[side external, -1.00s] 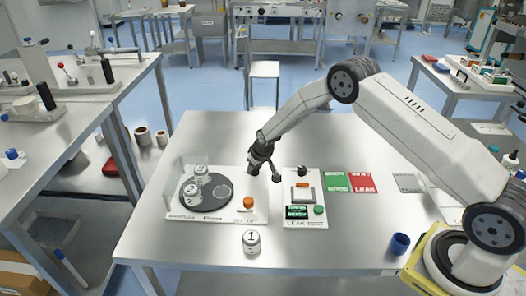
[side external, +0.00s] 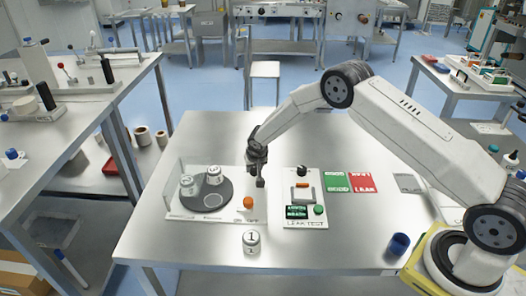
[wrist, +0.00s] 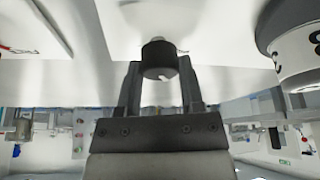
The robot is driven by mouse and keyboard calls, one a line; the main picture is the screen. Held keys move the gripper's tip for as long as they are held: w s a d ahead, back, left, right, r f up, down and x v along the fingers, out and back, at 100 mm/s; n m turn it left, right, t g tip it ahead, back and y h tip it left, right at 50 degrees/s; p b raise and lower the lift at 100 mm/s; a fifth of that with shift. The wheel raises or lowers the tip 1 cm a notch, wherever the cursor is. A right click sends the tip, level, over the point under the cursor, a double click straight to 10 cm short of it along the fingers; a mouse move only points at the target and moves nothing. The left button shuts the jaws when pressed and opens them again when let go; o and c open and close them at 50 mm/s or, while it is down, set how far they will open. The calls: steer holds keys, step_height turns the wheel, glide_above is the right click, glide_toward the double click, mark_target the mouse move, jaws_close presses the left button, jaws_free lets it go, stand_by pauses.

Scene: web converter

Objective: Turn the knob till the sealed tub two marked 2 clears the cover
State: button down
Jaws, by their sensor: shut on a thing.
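My gripper (side external: 259,183) is lowered at the right end of the turntable station. In the wrist view its fingers (wrist: 160,75) are on either side of a black knob with a small pale mark (wrist: 160,58), shut on it. A dark round turntable (side external: 222,189) carries a white tub (side external: 187,188) at its left, seemingly marked 2. Another pale tub (side external: 213,175) is at its back, marking unclear. A clear cover (side external: 180,170) stands at the left and back; I cannot tell exactly which tub is under it. Part of a tub (wrist: 300,48) shows in the wrist view.
An orange knob (side external: 248,203) is at the station's front right. A tub marked 1 (side external: 251,241) stands on the table in front. The leak test panel (side external: 305,212), green and red mats (side external: 363,182) and a blue cup (side external: 399,245) are to the right.

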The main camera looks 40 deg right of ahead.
steer(key=m+g+h, duration=0.1)
steer(key=m, duration=0.3)
steer(key=shift+m, duration=0.3)
steer(key=m, duration=0.2)
steer(key=m+g+h, duration=0.1)
steer(key=m, duration=0.1)
steer(key=shift+w+a+m+g, duration=0.1)
steer(key=shift+m+g, duration=0.2)
steer(key=m+g, duration=0.1)
steer(key=m, duration=0.3)
steer(key=shift+g, duration=0.4)
steer(key=shift+w+m+g, duration=0.1)
steer(key=shift+m+g, duration=0.4)
steer(key=shift+m, duration=1)
steer(key=shift+w+m+g, duration=0.15)
steer(key=shift+m+g, duration=0.15)
steer(key=shift+m, duration=1)
steer(key=shift+c, duration=1.1)
jaws_free()
